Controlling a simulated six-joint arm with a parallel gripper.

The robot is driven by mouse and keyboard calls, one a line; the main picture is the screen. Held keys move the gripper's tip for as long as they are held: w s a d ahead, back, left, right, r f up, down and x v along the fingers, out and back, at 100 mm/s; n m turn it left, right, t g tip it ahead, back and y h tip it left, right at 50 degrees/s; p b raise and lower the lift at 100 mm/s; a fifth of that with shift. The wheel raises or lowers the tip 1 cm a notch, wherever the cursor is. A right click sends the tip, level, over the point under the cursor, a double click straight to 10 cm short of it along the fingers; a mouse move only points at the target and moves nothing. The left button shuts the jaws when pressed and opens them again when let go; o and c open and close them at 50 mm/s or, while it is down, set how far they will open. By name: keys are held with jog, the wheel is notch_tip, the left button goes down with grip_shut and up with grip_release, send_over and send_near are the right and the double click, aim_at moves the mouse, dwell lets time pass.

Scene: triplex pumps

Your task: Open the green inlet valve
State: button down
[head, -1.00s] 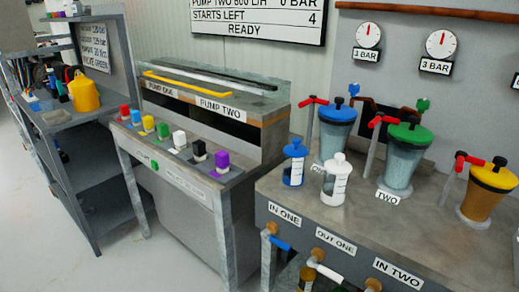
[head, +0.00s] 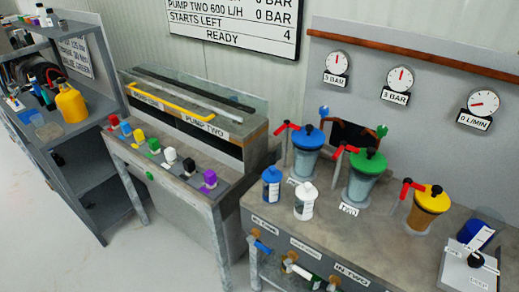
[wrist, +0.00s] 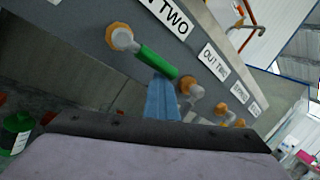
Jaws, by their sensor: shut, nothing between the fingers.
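The green inlet valve handle (wrist: 158,61) shows in the wrist view, attached to an orange and grey fitting (wrist: 122,38) under the IN TWO label (wrist: 166,14). The handle slants across the grey panel towards the OUT TWO side. My gripper (wrist: 160,96) shows as narrow blue fingers, shut and empty, with the tips right by the handle's lower side. I cannot tell whether they touch it. In the head view, the IN TWO label (head: 351,274) is at the bottom edge and my gripper is not in view.
In the wrist view, another fitting (wrist: 190,90) stands close to the right of my fingers, under the OUT TWO label (wrist: 215,62). In the head view, the bench carries a blue-lidded (head: 307,150), a green-lidded (head: 363,178) and a yellow-lidded vessel (head: 428,205). A blue bottle (head: 271,184) stands nearby.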

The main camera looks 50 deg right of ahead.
jog(key=w+a+r+n+t+h+b, duration=0.2)
jog(key=w+a+n+t+h+b, duration=0.55)
jog(key=n, duration=0.65)
notch_tip(320, 180, down, 15)
jog(key=a+g+y+b, duration=0.2)
jog(key=g+y+b, duration=0.25)
jog(key=b, duration=0.35)
jog(key=w+a+f+m+g+y+b, duration=0.1)
jog(key=w+a+f+m+g+y, duration=0.15)
jog(key=a+m, duration=0.2)
jog(key=w+a+f+m+g+y+b, duration=0.1)
jog(key=w+a+m+g+y+b, duration=0.1)
jog(key=w+a+m+g+y, duration=0.3)
jog(key=w+a+r+m+t+y+b, duration=0.25)
jog(key=w+a+m+y+b, duration=0.35)
jog(key=w+a+m+y, duration=0.75)
jog(key=w+r+m+t+y+b, duration=0.2)
jog(key=w+r+m+t+b, duration=0.35)
jog(key=m+t, duration=0.45)
notch_tip(320, 180, up, 37)
jog(key=m+g+p, duration=0.1)
jog(key=p, duration=3.6)
jog(key=shift+s+d+g, duration=0.25)
jog(key=shift+d+g, duration=0.05)
